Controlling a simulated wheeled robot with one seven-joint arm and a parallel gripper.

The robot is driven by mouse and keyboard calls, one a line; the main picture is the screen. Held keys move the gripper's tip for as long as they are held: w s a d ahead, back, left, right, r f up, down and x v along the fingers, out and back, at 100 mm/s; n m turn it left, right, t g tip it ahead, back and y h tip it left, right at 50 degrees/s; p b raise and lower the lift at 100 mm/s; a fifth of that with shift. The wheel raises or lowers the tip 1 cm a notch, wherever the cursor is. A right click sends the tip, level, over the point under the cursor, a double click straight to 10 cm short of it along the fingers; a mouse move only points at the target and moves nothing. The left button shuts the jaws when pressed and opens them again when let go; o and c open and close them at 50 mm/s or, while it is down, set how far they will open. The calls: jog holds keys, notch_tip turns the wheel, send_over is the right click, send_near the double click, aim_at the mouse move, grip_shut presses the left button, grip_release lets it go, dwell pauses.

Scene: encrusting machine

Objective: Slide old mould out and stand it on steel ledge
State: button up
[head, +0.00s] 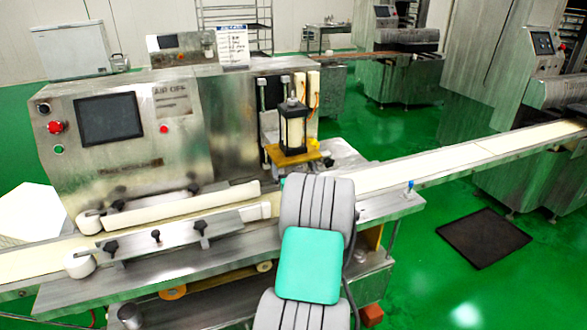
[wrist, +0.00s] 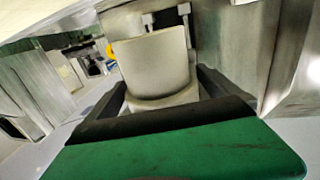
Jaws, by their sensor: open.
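In the head view the old mould, a pale cylinder-like block in a black upright frame (head: 293,132), stands on an orange-yellow plate (head: 291,156) at the machine's front. In the wrist view a pale rounded block, seemingly this mould (wrist: 157,66), stands upright straight ahead. My gripper (wrist: 164,82) is open, its dark fingers to the left and right of the block. I cannot tell whether they touch it. My own grey arm hides the gripper's body in the head view. The steel ledge (head: 391,207) runs along the machine's front right, its top bare there.
The encrusting machine's steel cabinet (head: 160,125) stands left of the mould. A pale conveyor belt (head: 455,161) runs off to the right. Metal posts (head: 262,95) rise behind the mould. A blue-topped knob (head: 410,186) stands at the ledge's edge. Green floor is open at right, with a dark mat (head: 483,237).

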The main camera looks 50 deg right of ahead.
jog(key=c, duration=1.6)
jog(key=shift+o, duration=0.2)
jog(key=shift+s+d+b+v, duration=0.1)
jog(key=shift+b+v, duration=0.35)
jog(key=shift+v, duration=0.35)
jog(key=shift+s+d+b+v, duration=0.15)
jog(key=shift+b+v, duration=0.3)
jog(key=shift+v, duration=0.4)
jog(key=shift+s+d+b+v, duration=0.1)
jog(key=shift+b+v, duration=0.35)
jog(key=shift+v, duration=0.35)
jog(key=shift+r, duration=0.1)
jog(key=s+d+b+v, duration=0.1)
jog(key=b+v, duration=0.5)
jog(key=v, duration=0.3)
jog(key=shift+s, duration=0.4)
